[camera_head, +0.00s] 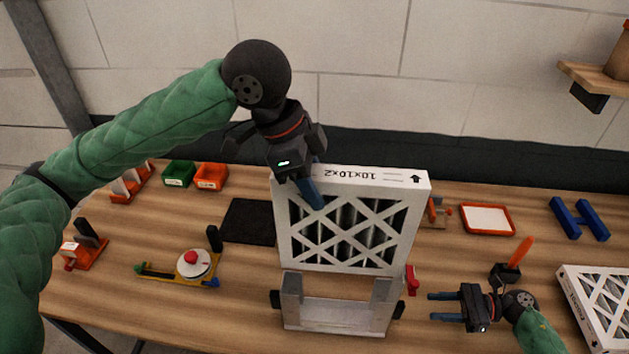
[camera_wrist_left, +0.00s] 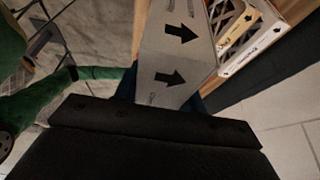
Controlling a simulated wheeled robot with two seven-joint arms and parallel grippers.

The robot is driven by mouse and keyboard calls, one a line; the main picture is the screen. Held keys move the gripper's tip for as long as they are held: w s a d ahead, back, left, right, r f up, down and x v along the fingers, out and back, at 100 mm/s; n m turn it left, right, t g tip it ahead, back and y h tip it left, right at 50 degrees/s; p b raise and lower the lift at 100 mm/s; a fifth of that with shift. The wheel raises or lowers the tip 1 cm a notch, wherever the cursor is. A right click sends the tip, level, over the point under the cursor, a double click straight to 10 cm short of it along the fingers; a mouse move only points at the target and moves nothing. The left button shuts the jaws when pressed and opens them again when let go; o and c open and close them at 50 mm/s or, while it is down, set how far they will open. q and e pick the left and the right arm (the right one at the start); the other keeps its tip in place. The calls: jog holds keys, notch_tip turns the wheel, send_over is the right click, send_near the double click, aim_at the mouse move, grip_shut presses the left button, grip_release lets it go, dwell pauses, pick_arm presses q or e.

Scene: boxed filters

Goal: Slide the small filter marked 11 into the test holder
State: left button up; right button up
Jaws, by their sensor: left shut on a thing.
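A white-framed filter (camera_head: 353,268) with a diagonal lattice face hangs upright in my left gripper (camera_head: 312,192). Its top edge carries print that looks like 10x10x2 and a black arrow; I see no 11. In the left wrist view the filter's edge (camera_wrist_left: 165,98) shows two black arrows. My left gripper is shut on the frame near its upper left part. The grey test holder (camera_head: 335,316) stands below; the filter's lower edge is at the tops of its posts, and I cannot tell whether it is between them. My right gripper (camera_head: 432,307) is open and empty, right of the holder.
Another white filter (camera_head: 600,300) lies at the right edge. A yellow gauge fixture (camera_head: 180,278), a black mat (camera_head: 250,220), green (camera_head: 178,174) and orange (camera_head: 211,177) bins are left.

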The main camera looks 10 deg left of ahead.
aim_at(398, 309)
jog(key=shift+s+a+f+n, duration=0.1)
jog(key=shift+s+a+n, duration=0.15)
jog(key=shift+n, duration=0.05)
jog(key=shift+s+a+f+h, duration=0.1)
jog(key=shift+a+f+h, duration=0.05)
jog(key=shift+a+h, duration=0.2)
jog(key=shift+s+a+f, duration=0.1)
jog(key=shift+a+f, duration=0.1)
jog(key=shift+a, duration=1.35)
jog(key=shift+w+a+f, duration=0.1)
jog(key=shift+a+f, duration=0.15)
jog(key=shift+a, duration=1.25)
jog(key=shift+s+a+f, duration=0.1)
jog(key=shift+a+f, duration=0.1)
jog(key=shift+a, duration=1.35)
jog(key=c, duration=0.7)
jog(key=shift+r, duration=0.2)
